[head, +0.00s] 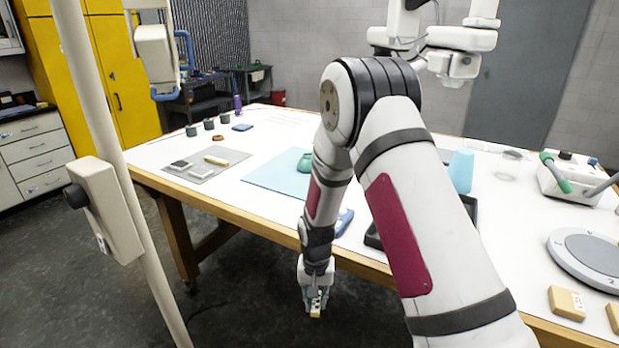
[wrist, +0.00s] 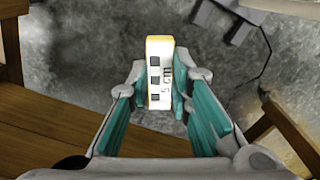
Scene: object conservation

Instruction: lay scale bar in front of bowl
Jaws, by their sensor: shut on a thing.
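My gripper (head: 317,296) is shut on the scale bar, a small white and yellow block with black squares and "5 cm" on its face. The scale bar (head: 316,311) hangs below the fingertips in the head view, in front of the table's near edge and over the floor. In the wrist view the scale bar (wrist: 160,75) stands between the teal finger pads. The bowl (head: 304,163) looks like the small green vessel on the light-blue mat (head: 262,178); my arm partly hides that area.
The white table (head: 225,197) has a wooden edge. A grey mat (head: 228,158) with small blocks lies at left. A blue object (head: 344,221) and a dark tray (head: 373,238) sit near my arm. A light-blue cup (head: 461,171) and grey turntable (head: 592,254) stand at right.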

